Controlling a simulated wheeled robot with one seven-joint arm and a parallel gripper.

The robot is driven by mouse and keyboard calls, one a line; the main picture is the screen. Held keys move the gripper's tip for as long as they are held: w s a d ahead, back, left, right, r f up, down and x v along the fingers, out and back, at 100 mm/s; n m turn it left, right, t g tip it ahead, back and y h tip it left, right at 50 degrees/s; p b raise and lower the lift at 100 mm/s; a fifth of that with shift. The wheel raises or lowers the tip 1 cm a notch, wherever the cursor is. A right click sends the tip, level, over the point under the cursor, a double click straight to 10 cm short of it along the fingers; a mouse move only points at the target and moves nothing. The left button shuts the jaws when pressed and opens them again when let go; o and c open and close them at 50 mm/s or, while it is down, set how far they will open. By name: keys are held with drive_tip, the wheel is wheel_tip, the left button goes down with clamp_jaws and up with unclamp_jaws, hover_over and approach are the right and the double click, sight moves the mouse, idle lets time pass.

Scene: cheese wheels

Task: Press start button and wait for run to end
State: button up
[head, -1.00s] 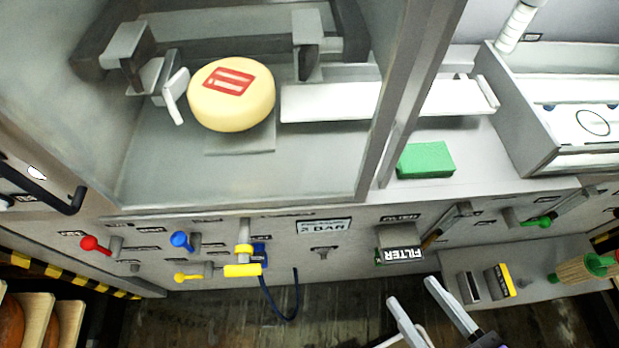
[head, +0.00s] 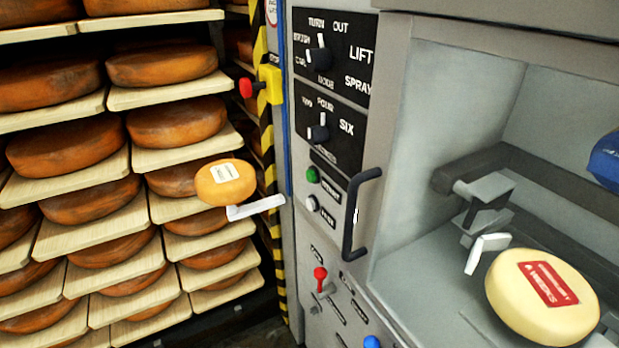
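The machine's control panel (head: 338,130) stands upright in the middle of the head view. A round green button (head: 312,174) sits on it below two selector knobs, with a small label I cannot read for certain. A pale grey button (head: 312,203) is just under the green one. The upper selector knob (head: 320,58) is among words such as LIFT and SPRAY; the lower selector knob (head: 318,132) is near the word SIX. A pale cheese wheel (head: 540,297) with a red label rests inside the machine chamber. My gripper is not in view.
A dark handle (head: 358,212) juts out right of the buttons. A red stop knob on a yellow box (head: 262,86) is at the panel's left edge. A small orange cheese (head: 225,182) is by a white arm (head: 255,207). Shelves (head: 55,240) of brown wheels fill the left.

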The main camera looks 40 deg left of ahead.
drive_tip(key=shift+c, duration=0.4)
clamp_jaws()
idle(1.4)
